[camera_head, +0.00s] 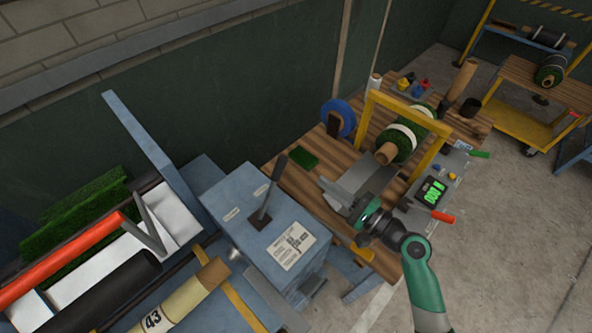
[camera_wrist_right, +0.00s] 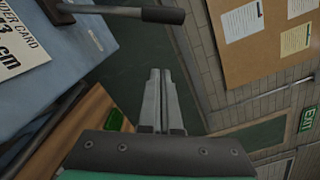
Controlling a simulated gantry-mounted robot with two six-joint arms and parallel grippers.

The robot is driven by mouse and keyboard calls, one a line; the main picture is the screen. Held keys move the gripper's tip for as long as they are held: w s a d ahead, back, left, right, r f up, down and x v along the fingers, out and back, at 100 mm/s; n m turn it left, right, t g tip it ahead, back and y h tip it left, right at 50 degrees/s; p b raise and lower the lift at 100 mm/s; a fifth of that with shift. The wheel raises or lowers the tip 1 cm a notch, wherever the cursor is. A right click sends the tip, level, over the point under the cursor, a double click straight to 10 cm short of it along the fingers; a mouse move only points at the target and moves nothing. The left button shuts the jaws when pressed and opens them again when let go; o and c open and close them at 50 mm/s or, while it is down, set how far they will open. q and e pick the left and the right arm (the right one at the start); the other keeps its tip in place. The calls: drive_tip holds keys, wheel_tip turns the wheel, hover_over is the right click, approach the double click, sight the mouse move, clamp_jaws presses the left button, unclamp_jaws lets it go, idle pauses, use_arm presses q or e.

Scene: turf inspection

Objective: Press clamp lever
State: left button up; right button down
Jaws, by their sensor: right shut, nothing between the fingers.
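A dark lever (camera_head: 271,189) with a thick black grip stands tilted out of a slot in the top of a blue box (camera_head: 225,196). Its black grip (camera_wrist_right: 163,15) also shows at the top of the right wrist view. No label tells me whether this is the clamp lever. My right gripper (camera_head: 332,190) is to the right of the lever, apart from it, over the near side of the wooden bench. In the right wrist view its two grey fingers (camera_wrist_right: 160,75) are together with nothing between them. My left gripper is out of view.
The wooden bench (camera_head: 300,180) holds a green turf roll (camera_head: 398,143) under a yellow frame (camera_head: 449,132), a blue disc (camera_head: 338,118) and a green-lit display (camera_head: 432,192). A red handle (camera_head: 443,216) and a green handle (camera_head: 479,154) stick out at its right edge. Concrete floor (camera_head: 530,230) is clear at right.

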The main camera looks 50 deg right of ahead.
sight(272, 189)
use_arm(q)
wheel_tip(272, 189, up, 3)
drive_tip(key=p, duration=0.2)
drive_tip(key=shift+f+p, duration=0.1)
drive_tip(key=shift+p, duration=0.2)
use_arm(e)
drive_tip(key=w+a+r, duration=0.2)
drive_tip(key=w+a, duration=0.1)
drive_tip(key=w, duration=0.4)
drive_tip(key=shift+w+a, duration=0.2)
drive_tip(key=shift+a, duration=0.05)
drive_tip(key=shift+r, duration=0.2)
